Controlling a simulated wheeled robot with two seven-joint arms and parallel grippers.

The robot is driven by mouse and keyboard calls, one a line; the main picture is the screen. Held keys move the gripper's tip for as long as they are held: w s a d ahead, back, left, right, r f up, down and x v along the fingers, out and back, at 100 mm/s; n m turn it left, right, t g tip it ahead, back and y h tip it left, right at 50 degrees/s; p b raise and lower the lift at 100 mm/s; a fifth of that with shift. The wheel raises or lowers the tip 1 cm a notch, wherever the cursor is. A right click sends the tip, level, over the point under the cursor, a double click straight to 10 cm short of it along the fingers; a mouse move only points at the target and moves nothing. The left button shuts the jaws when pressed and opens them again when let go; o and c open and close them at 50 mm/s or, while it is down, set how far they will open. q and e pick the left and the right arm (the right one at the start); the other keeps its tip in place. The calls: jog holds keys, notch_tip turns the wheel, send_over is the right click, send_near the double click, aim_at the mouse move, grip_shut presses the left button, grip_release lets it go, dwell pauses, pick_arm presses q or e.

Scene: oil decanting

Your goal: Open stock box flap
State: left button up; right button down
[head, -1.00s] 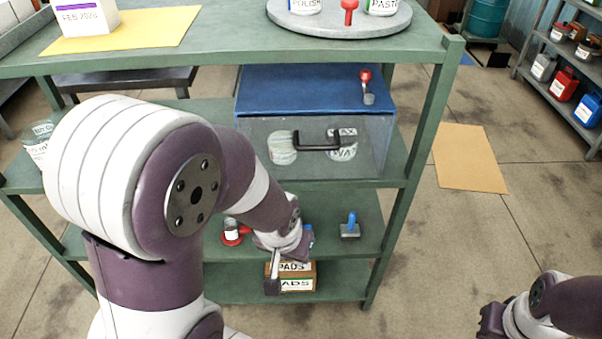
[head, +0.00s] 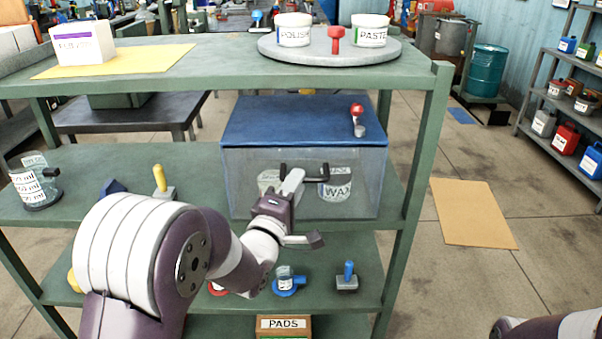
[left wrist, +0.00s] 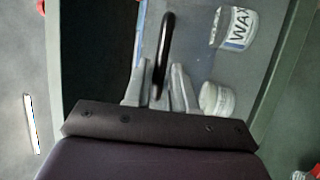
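The stock box (head: 300,122) has a blue top and stands on the middle shelf. Its clear front flap (head: 350,206) hangs down, closed, with a black bar handle (head: 318,181). White tubs show behind the flap, one a WAX tub (head: 336,187). My left gripper (head: 298,212) is open in front of the flap, one finger overlapping the handle in the head view. In the left wrist view, the handle (left wrist: 164,45) runs down between the fingers of the gripper (left wrist: 160,80); contact cannot be told. Only part of my right arm shows at the bottom right; its gripper is out of view.
A turntable (head: 330,50) on the top shelf holds tubs. A glass jar (head: 38,185) and a yellow-handled tool (head: 162,182) stand left of the box. A PADS box (head: 283,326) and small tools sit lower.

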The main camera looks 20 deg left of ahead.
pick_arm(q)
jog(key=shift+w+d+r, duration=0.15)
jog(key=shift+w, duration=0.8)
jog(key=shift+w+d+r, duration=0.1)
jog(key=shift+w+r, duration=0.05)
jog(key=shift+w, duration=0.75)
pick_arm(e)
jog(key=shift+r, duration=0.1)
